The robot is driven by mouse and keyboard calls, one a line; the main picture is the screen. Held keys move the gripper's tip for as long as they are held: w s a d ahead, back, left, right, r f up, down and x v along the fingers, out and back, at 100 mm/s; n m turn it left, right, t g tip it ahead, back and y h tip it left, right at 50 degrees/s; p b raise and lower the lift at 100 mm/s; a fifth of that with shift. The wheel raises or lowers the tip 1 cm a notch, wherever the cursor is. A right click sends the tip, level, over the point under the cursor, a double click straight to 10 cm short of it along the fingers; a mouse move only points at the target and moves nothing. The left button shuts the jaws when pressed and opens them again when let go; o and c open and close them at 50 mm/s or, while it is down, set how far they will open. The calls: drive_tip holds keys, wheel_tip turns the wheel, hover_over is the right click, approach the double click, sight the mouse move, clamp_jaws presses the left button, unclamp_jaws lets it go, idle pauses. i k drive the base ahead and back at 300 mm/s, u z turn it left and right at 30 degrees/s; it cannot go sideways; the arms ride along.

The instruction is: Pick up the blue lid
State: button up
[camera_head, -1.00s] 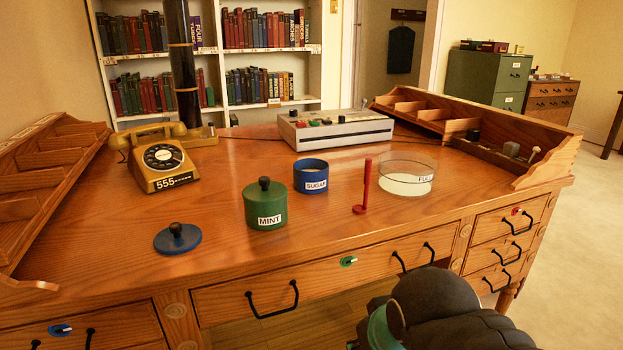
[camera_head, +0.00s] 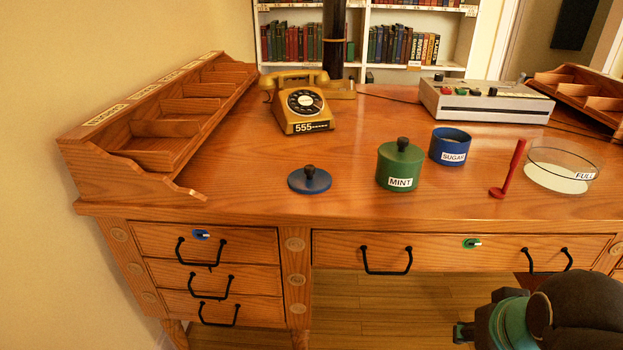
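The blue lid (camera_head: 310,181) is a flat disc with a dark round knob. It lies on the desk near its front edge, left of the green MINT pot (camera_head: 399,170), which has its own green lid on. The open blue SUGAR pot (camera_head: 450,147) stands behind and to the right of the green pot, without a lid. Part of my arm, dark with a green ring, shows at the bottom right, below the desk's front edge and well away from the blue lid. My gripper's fingertips cannot be made out.
A yellow telephone (camera_head: 304,106) stands behind the lid. A red upright stand (camera_head: 509,172) and a glass dish (camera_head: 562,172) are to the right. A grey console (camera_head: 486,102) is behind them. A wooden pigeonhole rack (camera_head: 130,165) borders the left. The desk around the lid is clear.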

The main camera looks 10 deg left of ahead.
sight(310, 180)
drive_tip(key=z, duration=1.4)
drive_tip(key=i, duration=0.65)
drive_tip(key=u, duration=2.4)
